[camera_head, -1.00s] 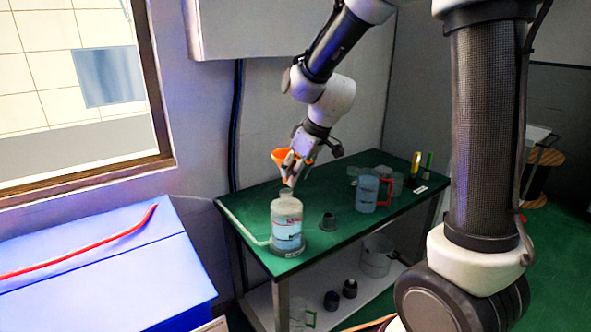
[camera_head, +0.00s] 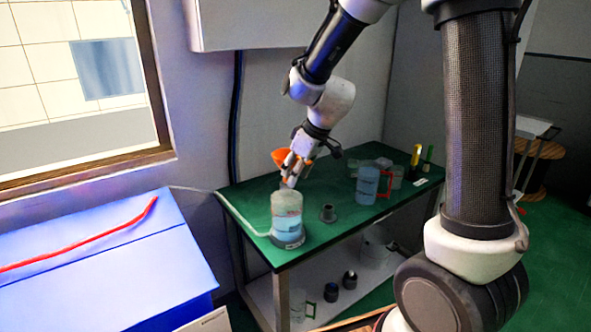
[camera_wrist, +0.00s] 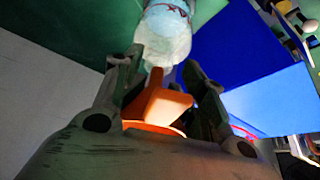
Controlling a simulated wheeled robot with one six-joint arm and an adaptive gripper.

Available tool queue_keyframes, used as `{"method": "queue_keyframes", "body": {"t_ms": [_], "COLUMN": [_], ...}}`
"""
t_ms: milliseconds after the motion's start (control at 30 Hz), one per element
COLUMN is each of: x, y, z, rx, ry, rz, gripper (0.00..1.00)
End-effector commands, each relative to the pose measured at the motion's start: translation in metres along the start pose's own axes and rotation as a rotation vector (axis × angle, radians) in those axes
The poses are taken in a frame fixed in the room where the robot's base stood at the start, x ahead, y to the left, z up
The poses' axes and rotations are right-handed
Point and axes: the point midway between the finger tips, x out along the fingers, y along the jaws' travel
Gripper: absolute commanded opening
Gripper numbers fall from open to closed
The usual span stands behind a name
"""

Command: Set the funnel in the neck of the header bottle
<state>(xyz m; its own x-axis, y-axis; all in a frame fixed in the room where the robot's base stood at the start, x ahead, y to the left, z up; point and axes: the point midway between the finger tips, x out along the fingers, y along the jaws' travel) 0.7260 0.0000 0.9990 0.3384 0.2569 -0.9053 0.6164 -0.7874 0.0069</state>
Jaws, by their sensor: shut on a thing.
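My gripper (camera_head: 291,179) is shut on the orange funnel (camera_head: 280,156), whose wide rim shows to the left of the fingers in the head view. In the wrist view the funnel (camera_wrist: 158,105) lies between the two fingers, its spout toward the bottle. The header bottle (camera_head: 287,217) stands upright at the near left end of the green table, pale with bluish liquid and a label. It also shows in the wrist view (camera_wrist: 167,32). The spout end appears near the bottle's neck. I cannot tell whether they touch; the fingers hide part of the neck area.
On the green table (camera_head: 325,235) stand a small grey fitting (camera_head: 328,213), a clear jug with a red handle (camera_head: 368,186) and other containers behind it. A blue box (camera_head: 120,270) with a red hose (camera_head: 85,243) is at left. A lower shelf holds several items.

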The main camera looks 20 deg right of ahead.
Motion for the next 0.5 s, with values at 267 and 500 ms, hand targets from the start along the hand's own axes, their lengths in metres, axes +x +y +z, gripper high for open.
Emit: {"method": "queue_keyframes", "body": {"t_ms": [267,500], "x": [0.007,0.012], "y": [0.000,0.000], "z": [0.003,0.005], "rx": [-0.001,0.000], "ry": [-0.001,0.000], "rz": [0.000,-0.001], "gripper": [0.23,0.23]}}
